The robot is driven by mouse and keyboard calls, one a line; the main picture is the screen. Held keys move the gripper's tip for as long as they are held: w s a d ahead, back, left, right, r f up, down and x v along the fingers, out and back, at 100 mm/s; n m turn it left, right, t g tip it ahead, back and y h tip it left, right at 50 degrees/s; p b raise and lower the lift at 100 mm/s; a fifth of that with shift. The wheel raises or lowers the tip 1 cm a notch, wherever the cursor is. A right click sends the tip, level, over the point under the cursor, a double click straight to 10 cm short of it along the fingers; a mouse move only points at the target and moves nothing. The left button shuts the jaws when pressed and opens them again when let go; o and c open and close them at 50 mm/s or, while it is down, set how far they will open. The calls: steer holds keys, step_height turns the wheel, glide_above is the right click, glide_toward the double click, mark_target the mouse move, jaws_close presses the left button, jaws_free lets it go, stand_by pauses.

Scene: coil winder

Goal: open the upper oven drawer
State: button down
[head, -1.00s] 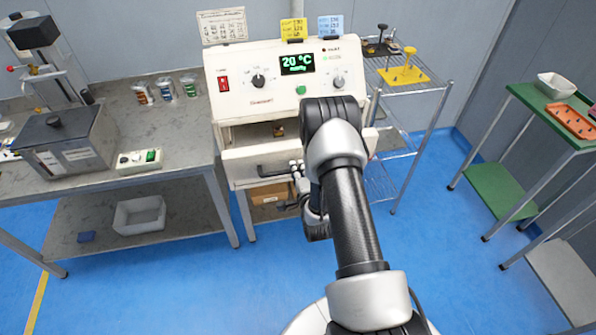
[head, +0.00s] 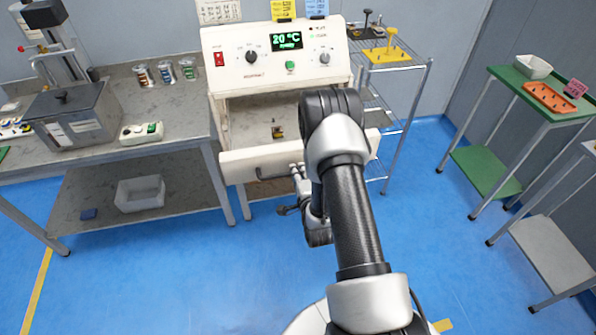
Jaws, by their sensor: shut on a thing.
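The cream oven (head: 268,75) stands in the upper middle of the head view, with a green display reading 20 °C. Its upper drawer (head: 240,167) is pulled out, its front panel standing well forward of the control panel. Its grey inner floor shows behind the front. A small dark and yellow item (head: 277,130) sits inside. The dark handle bar (head: 266,169) runs along the drawer front. My gripper (head: 298,171) is shut on the handle at its right part. My own arm hides the right part of the drawer and most of the gripper.
A grey workbench (head: 180,118) with a metal box (head: 75,120) and several jars is on the left. A wire rack (head: 405,75) stands close to the oven's right. A green-topped table (head: 510,85) is at far right. Blue floor in front is free.

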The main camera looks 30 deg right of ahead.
steer(key=c, duration=1.6)
jaws_free()
steer(key=v, duration=1.2)
